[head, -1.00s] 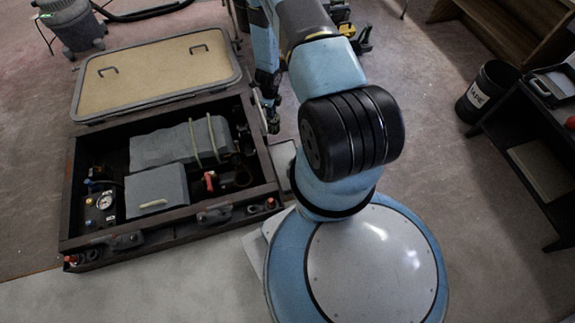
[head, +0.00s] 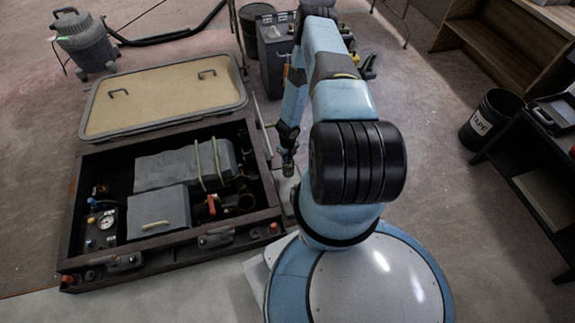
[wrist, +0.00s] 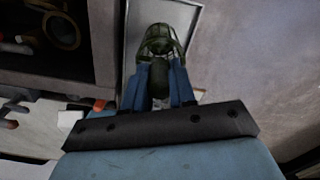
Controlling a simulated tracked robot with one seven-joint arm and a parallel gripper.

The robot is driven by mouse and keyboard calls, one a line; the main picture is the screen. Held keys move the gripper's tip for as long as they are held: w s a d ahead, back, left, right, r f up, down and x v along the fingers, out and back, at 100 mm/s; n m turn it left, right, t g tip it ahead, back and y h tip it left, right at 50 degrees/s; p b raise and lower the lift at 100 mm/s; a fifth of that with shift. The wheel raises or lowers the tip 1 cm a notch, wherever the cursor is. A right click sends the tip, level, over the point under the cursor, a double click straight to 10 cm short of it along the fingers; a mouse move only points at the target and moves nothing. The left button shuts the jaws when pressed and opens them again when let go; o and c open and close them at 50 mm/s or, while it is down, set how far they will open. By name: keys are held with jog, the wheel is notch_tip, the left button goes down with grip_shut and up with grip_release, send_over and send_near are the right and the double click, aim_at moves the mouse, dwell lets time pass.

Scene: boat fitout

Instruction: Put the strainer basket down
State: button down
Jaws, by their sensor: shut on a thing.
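The strainer basket (wrist: 160,40) is a dark green, cage-like piece at the top middle of the wrist view. My gripper (wrist: 160,75) has its two blue fingers shut on it. Behind the basket in the wrist view is a pale grey tray (wrist: 133,30) with a raised rim. I cannot tell whether the basket touches it. In the head view my gripper (head: 288,160) hangs pointing down just right of the open hatch box, and the basket there is small and dark at its tip.
The dark open box (head: 75,225) holds grey housings, a gauge and a red-handled valve. Its tan lid (head: 160,95) lies behind it. A bin labelled TAPE (head: 490,120) and a dark shelf (head: 545,195) stand at right. Open floor (head: 430,170) lies between.

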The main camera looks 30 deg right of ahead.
aim_at(288, 165)
jog(key=shift+f, duration=2.3)
jog(key=c, duration=0.9)
grip_release()
jog(key=shift+c, duration=0.2)
jog(key=shift+r, duration=0.1)
